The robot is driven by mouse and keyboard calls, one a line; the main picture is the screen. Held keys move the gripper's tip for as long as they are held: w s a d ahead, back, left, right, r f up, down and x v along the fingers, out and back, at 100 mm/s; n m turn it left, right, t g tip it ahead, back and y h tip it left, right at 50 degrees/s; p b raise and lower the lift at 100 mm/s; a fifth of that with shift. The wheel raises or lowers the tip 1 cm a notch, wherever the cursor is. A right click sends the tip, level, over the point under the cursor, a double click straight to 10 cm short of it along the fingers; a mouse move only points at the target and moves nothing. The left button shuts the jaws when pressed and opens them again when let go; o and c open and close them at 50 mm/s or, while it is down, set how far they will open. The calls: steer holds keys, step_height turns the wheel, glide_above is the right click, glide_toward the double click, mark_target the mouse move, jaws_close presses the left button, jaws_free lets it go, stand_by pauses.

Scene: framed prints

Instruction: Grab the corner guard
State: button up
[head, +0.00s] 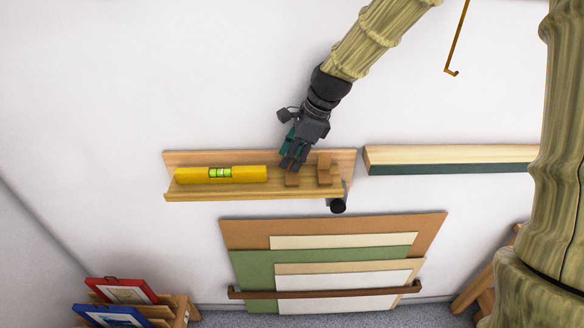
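My gripper (293,165) points down at the wooden wall shelf (178,195), with its fingertips just above or beside a small brown block-like piece (291,181). A second, taller brown angular piece (325,169) stands on the shelf just to the right. Either brown piece could be the corner guard; I cannot tell which. Both are small, and the gripper partly covers the left one. Whether the fingers touch it, and how far apart they are, is not clear.
A yellow spirit level (221,174) lies on the shelf's left part. A dark round object (338,206) is below the shelf's right end. A second ledge (450,160) is to the right. Boards (245,232) lean below, and framed prints (122,291) stand lower left.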

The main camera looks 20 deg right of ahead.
steer(key=shift+f, duration=0.1)
steer(key=shift+c, duration=0.2)
jaws_close()
steer(key=shift+r, duration=0.2)
